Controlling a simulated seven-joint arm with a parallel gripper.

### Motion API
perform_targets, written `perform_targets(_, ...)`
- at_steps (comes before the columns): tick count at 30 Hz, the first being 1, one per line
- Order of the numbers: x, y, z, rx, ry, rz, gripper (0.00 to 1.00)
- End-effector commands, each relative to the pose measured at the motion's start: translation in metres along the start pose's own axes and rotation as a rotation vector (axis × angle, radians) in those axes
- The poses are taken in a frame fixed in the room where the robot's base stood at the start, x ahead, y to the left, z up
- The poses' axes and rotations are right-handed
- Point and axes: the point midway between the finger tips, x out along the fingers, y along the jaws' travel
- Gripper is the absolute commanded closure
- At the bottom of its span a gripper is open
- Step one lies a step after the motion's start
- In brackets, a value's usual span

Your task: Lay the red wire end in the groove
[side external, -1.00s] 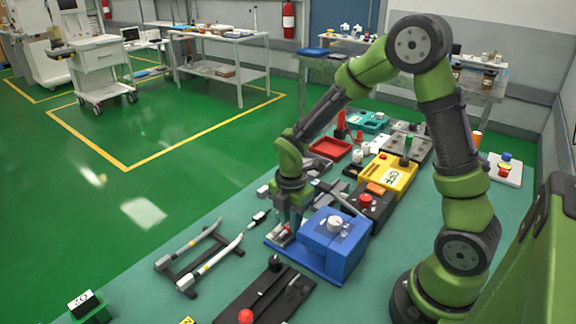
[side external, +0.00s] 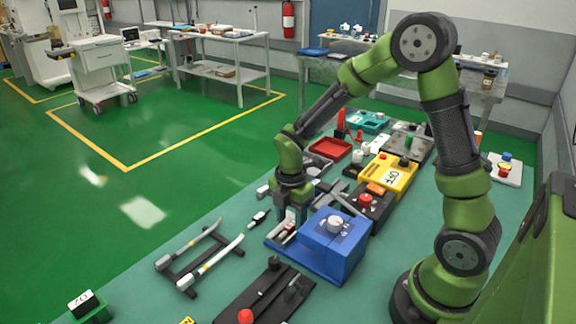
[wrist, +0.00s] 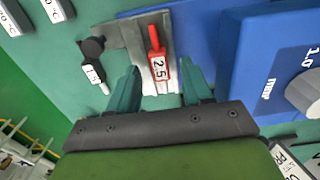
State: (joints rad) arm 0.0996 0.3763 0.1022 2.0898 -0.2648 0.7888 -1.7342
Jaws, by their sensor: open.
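In the wrist view the red wire end (wrist: 154,40), with a white "2.5" tag (wrist: 160,70), lies on a pale grey metal plate (wrist: 130,32) beside the blue block (wrist: 255,50). My gripper (wrist: 160,68) is open, with one finger on each side of the tag and visible gaps to both. The red end points away past the fingertips. I cannot make out the groove's edges or whether the wire sits down in it. In the side view my gripper (side external: 289,224) is low at the blue block's (side external: 335,240) left side, where its fingers largely hide the wire.
A black end with a white tag (wrist: 92,62) lies left of the fingers. The blue block's grey knob (wrist: 305,92) is at the right. A black rack with white rods (side external: 205,262) stands to the left, and a black base with a red knob (side external: 245,316) in front.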

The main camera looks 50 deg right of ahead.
Motion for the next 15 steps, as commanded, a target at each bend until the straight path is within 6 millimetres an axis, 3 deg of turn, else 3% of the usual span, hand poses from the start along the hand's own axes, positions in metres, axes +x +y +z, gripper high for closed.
perform_targets(15,-0.118,0.001,0.000,0.001,-0.001,0.007,0.50)
